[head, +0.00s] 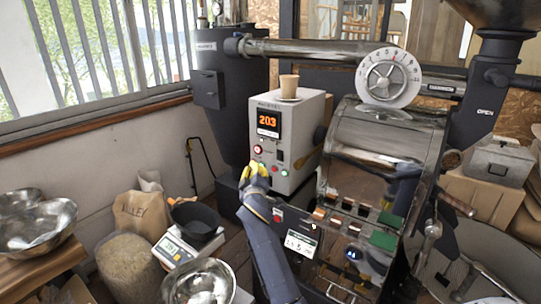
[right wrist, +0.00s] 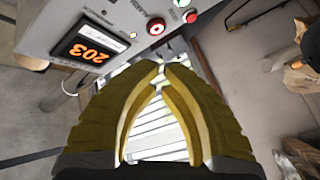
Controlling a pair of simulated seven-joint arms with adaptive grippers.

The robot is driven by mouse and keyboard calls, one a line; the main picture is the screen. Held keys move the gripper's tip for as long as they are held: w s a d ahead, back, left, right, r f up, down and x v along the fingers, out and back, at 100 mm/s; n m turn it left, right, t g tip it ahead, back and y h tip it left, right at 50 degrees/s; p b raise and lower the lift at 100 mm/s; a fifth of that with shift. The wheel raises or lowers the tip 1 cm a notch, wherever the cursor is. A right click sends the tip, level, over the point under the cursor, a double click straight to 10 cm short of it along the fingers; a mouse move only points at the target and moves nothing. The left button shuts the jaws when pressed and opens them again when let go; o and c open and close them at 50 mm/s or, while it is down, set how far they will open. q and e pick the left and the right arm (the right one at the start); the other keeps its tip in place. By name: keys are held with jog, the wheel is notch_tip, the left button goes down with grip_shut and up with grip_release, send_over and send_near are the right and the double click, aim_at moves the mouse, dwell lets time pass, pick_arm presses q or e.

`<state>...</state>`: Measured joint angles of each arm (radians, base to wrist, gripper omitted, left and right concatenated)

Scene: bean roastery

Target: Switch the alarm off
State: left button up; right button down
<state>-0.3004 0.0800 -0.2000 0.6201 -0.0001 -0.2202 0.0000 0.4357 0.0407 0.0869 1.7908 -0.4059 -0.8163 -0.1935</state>
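The white control box (head: 290,140) stands beside the roaster, with an orange display reading 203 (head: 268,121). Below the display is a round red button (head: 258,149) with a pale ring. The red button also shows in the right wrist view (right wrist: 155,27). A small red button (right wrist: 190,16) and a green one (head: 284,172) sit near it. My right gripper (head: 254,166), with yellow fingers, is in front of the box's lower left. In the right wrist view its fingertips (right wrist: 165,64) meet, empty, apart from the red button. My left gripper is out of view.
A paper cup (head: 288,87) stands on a saucer on top of the box. The roaster drum (head: 385,140) is close on the right. A black bucket (head: 196,222) on a scale, sacks and metal bowls (head: 200,285) lie low on the left.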

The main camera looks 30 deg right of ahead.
aim_at(279, 156)
jog(key=shift+s+d+f+g+h, duration=0.15)
jog(key=shift+s+d+g+h, duration=0.15)
jog(key=shift+h, duration=0.1)
jog(key=shift+w+d, duration=0.1)
jog(key=shift+w+d+r, duration=0.2)
jog(key=shift+w+d, duration=0.35)
jog(key=shift+d, duration=0.75)
jog(key=shift+w+d+r, duration=0.15)
jog(key=shift+w+d, duration=0.4)
jog(key=shift+d, duration=0.75)
jog(key=shift+w+d+r, duration=0.2)
jog(key=shift+w+d, duration=0.35)
jog(key=shift+d, duration=0.75)
jog(key=c, duration=2.1)
grip_release()
grip_shut()
